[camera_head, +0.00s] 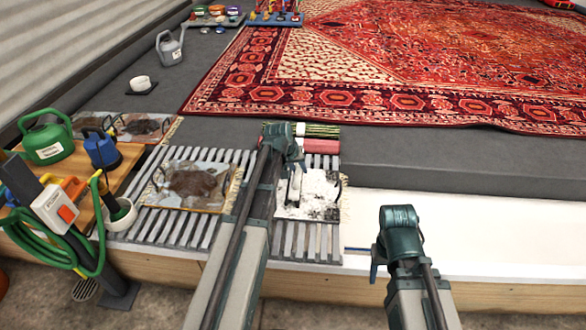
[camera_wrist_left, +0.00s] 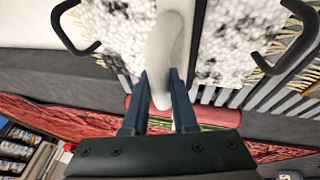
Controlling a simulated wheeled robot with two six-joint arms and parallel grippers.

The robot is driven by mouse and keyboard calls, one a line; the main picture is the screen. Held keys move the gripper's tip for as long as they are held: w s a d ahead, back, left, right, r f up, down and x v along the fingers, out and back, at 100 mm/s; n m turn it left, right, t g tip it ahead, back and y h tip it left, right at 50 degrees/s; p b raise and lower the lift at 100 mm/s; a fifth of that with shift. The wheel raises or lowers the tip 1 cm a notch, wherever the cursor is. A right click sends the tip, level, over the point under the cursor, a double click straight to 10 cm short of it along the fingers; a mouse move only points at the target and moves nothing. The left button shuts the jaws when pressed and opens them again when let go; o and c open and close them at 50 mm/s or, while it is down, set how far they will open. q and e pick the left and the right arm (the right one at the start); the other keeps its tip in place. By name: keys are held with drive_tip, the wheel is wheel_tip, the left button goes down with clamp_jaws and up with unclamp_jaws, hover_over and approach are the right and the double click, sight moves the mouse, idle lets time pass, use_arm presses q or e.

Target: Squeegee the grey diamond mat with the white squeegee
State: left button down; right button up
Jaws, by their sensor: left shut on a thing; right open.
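A mat (camera_head: 322,190) lies on the slatted rack, mostly covered in white foam with dark speckles; no diamond pattern can be made out. The foamy mat also fills the top of the left wrist view (camera_wrist_left: 225,50). My left gripper (camera_head: 294,170) is over this mat, shut on the white squeegee (camera_wrist_left: 166,45). In the left wrist view, the squeegee's rounded white body runs up from between the fingers across the foam. Whether it touches the mat cannot be told. My right gripper (camera_head: 376,264) is open and empty over the white ledge.
A brown-stained mat (camera_head: 195,185) lies on the slatted rack (camera_head: 215,225) to the left. A wooden table (camera_head: 85,175) holds a green watering can (camera_head: 47,142) and blue jug (camera_head: 102,150). Rolled mats (camera_head: 320,146) lie behind the rack.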

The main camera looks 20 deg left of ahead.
use_arm(q)
drive_tip(key=shift+d, duration=0.35)
drive_tip(key=shift+w+d, duration=0.1)
drive_tip(key=shift+w+d+r, duration=0.1)
drive_tip(key=shift+w+d, duration=0.1)
drive_tip(key=shift+d, duration=0.5)
drive_tip(key=shift+w+d, duration=0.2)
drive_tip(key=shift+d, duration=0.45)
drive_tip(key=shift+d, duration=0.15)
drive_tip(key=shift+w+d, duration=0.25)
drive_tip(key=shift+d, duration=0.45)
drive_tip(key=shift+w+d, duration=0.2)
drive_tip(key=shift+d, duration=0.5)
wheel_tip(320, 180, up, 6)
drive_tip(key=p, duration=0.6)
